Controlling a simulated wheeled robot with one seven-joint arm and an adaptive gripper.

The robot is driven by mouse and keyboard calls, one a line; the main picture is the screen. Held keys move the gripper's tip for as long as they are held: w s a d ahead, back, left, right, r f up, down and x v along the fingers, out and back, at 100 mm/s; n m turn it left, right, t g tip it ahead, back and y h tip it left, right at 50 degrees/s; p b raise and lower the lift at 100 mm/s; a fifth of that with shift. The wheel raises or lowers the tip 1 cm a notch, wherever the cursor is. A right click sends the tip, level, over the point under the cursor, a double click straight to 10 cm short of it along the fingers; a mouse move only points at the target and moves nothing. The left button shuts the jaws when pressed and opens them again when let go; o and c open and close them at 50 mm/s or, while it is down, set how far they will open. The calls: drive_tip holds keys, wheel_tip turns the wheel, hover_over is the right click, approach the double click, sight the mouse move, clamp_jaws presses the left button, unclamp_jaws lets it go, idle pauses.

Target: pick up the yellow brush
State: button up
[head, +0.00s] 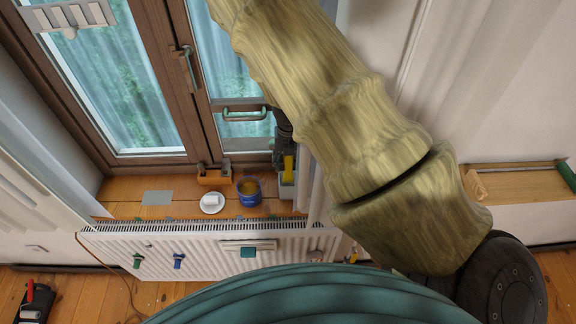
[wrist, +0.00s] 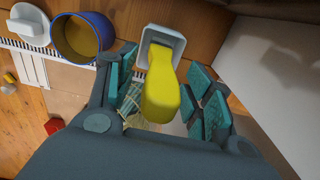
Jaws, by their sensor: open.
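The yellow brush (wrist: 160,92) is between the two teal-padded fingers of my gripper (wrist: 163,80) in the wrist view. The fingers are open, with gaps on both sides of it. The brush's far end reaches into a small white container (wrist: 175,33). In the head view the yellow brush (head: 288,167) stands at that container (head: 286,190) on the wooden sill, with my dark gripper (head: 284,140) just above it. My arm and gripper hide part of this area in the head view.
A blue pot (head: 249,197) stands left of the container, with a white dish (head: 211,207) further left. A wooden block-like item (head: 214,176) lies near the window frame. A white radiator (head: 205,262) runs below the sill. A pale wall borders the right of the wrist view.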

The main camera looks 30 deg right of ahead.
clamp_jaws()
drive_tip(key=shift+r, duration=0.1)
idle(0.3)
